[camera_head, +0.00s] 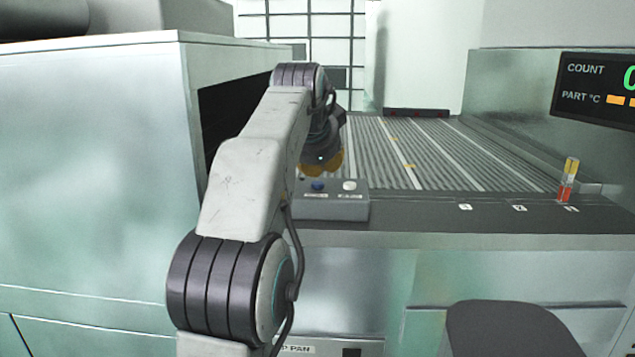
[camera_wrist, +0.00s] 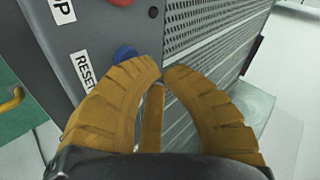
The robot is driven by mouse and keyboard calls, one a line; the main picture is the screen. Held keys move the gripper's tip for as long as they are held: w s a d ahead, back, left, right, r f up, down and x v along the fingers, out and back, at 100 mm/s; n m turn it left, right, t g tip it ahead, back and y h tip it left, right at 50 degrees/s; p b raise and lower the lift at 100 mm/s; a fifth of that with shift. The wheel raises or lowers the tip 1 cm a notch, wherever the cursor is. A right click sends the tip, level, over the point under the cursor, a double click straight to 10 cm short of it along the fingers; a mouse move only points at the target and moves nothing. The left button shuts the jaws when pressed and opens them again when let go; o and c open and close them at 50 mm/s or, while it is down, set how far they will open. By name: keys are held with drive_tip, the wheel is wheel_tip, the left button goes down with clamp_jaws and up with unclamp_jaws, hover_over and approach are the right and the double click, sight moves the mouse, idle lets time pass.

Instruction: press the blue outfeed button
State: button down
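The blue button (camera_head: 318,185) sits on a small grey control box (camera_head: 335,208) at the near edge of the roller conveyor. In the wrist view the blue button (camera_wrist: 124,53) shows just left of my fingertips, beside a RESET label. My gripper (camera_head: 322,165), with yellow ribbed fingers, is over the back of the box in the head view. I cannot tell whether a finger touches the box.
A white button (camera_head: 349,185) is right of the blue one. A red button (camera_wrist: 122,2) shows at the wrist view's top edge, near a partly cut-off label. A large metal housing (camera_head: 90,160) stands left. A count display (camera_head: 600,90) and a red-yellow indicator (camera_head: 567,180) are right.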

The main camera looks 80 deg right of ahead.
drive_tip(key=shift+r, duration=0.1)
wheel_tip(320, 180, up, 5)
drive_tip(key=p, duration=0.5)
idle(1.1)
